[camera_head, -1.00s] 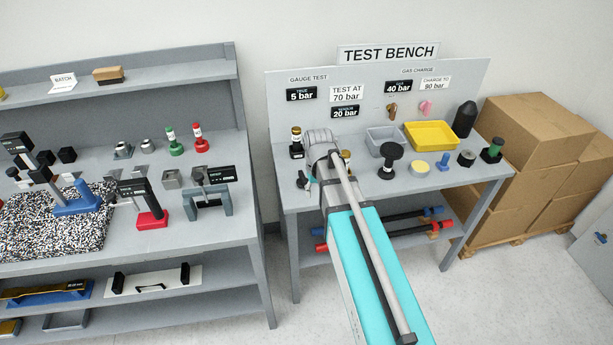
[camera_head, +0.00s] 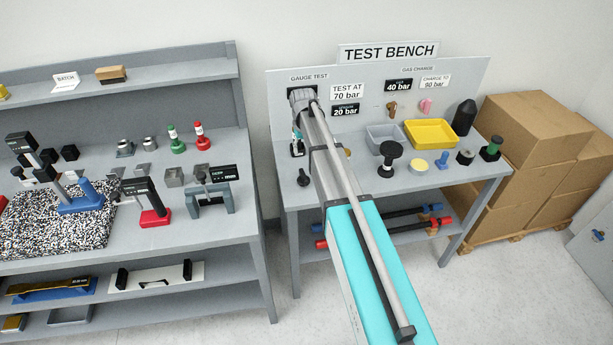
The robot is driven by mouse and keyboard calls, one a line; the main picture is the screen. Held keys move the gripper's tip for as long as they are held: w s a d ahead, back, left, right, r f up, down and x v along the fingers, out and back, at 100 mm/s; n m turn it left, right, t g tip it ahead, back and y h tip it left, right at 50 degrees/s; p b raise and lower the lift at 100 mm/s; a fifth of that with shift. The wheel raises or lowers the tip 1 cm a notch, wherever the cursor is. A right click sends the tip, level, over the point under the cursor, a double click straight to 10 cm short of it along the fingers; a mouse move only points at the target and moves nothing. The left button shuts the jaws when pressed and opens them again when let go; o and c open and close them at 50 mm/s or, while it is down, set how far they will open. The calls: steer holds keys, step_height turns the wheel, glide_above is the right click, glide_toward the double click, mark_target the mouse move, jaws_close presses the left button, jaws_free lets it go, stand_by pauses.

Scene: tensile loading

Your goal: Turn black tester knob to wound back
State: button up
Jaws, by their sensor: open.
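A small black knob (camera_head: 304,178) sits low at the front left of the test bench, below the GAUGE TEST sign; I take it for the tester knob. How far it is turned is too small to tell. My gripper (camera_head: 298,150) is behind and slightly left of the knob, apart from it in the picture. Little of the gripper shows past my arm, and its fingers are hard to make out. It is open. The small dark gauge at that spot is mostly hidden by the gripper.
A taller black-topped post (camera_head: 390,155), a grey bin (camera_head: 372,146) and a yellow tray (camera_head: 453,144) stand on the bench (camera_head: 340,188) to the right. A shelf unit (camera_head: 250,228) with several testers is at left. Cardboard boxes (camera_head: 545,125) stand at right.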

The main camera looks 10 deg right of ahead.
mark_target(304, 175)
steer(key=shift+f, duration=0.1)
step_height(304, 175, down, 14)
steer(key=b, duration=1.3)
steer(key=shift+r+b, duration=0.2)
steer(key=shift+b, duration=0.15)
jaws_close()
